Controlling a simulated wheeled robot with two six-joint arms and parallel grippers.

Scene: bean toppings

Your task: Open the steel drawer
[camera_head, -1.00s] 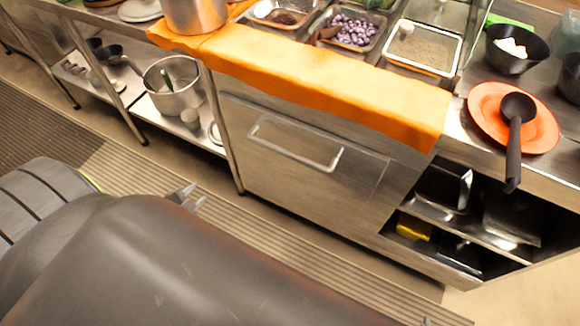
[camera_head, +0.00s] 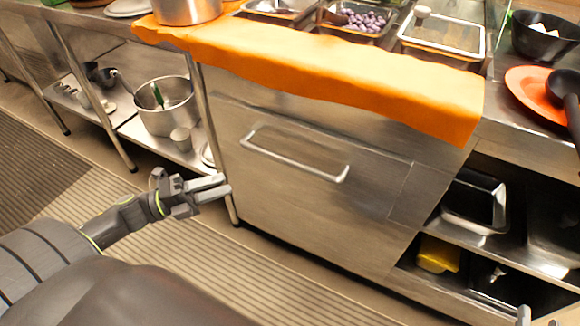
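The steel drawer (camera_head: 290,200) is a brushed metal front under the counter, and it is closed. Its long handle (camera_head: 295,160) is a pale horizontal bar across the upper part of the front. My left gripper (camera_head: 226,184) is to the left of and below the handle, near the drawer's left edge in the picture. Its two fingers are apart with nothing between them, and it does not touch the handle. My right gripper (camera_head: 538,318) shows only as two separated fingertips at the bottom right edge. The rest of it is out of view.
An orange cloth (camera_head: 330,75) hangs over the counter edge above the drawer. Open shelves with a yellow item (camera_head: 438,255) and metal trays are to the right. A rack with a steel pot (camera_head: 167,112) stands left. The striped floor in front is free.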

